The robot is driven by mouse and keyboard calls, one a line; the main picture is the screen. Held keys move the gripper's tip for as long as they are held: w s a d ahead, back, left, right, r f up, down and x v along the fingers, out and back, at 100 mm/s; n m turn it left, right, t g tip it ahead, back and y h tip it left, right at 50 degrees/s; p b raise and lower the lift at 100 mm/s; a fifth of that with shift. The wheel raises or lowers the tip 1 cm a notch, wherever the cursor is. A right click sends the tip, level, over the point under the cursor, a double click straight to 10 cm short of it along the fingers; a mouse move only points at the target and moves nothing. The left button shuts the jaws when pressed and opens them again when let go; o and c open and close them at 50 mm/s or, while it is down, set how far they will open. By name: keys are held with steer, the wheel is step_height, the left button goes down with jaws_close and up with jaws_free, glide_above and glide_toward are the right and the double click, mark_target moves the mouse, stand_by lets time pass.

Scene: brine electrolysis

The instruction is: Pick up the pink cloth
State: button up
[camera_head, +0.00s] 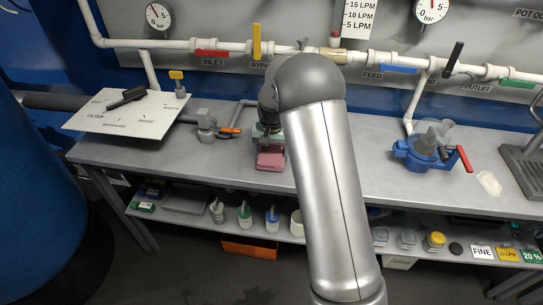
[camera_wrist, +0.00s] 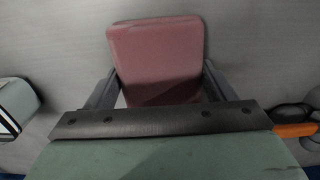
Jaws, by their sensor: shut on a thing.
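The pink cloth (camera_head: 271,160) is a folded, block-like pad on the grey bench, just below my gripper in the head view. In the wrist view the pink cloth (camera_wrist: 156,50) lies between the two dark fingers of my gripper (camera_wrist: 161,82), one against each side. My gripper is shut on it. The cloth's near edge is hidden behind the dark bar of my gripper. I cannot tell whether the cloth is lifted off the bench.
A pipe fitting with an orange handle (camera_head: 230,130) sits just left of the cloth. A white sign board (camera_head: 125,112) is at the left, and a blue clamp (camera_head: 415,155) with a red handle at the right. Pipes with valves run along the back. The bench front (camera_head: 215,163) is clear.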

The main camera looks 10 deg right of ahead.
mark_target(272, 154)
steer(key=shift+r, duration=0.6)
steer(key=r, duration=0.2)
steer(key=shift+s+r, duration=0.2)
steer(key=shift+r, duration=0.1)
steer(key=s+r, duration=0.1)
steer(key=r, duration=0.1)
steer(key=s+r+b, duration=0.1)
steer(key=s+r, duration=0.1)
steer(key=s+d+r, duration=0.1)
steer(key=s, duration=0.1)
steer(key=shift+r, duration=0.4)
steer(key=s+d+r+b, duration=0.1)
steer(key=s+r, duration=0.2)
steer(key=s, duration=0.5)
steer(key=shift+s+d+r, duration=0.15)
steer(key=shift+s+r, duration=0.05)
steer(key=shift+o, duration=0.6)
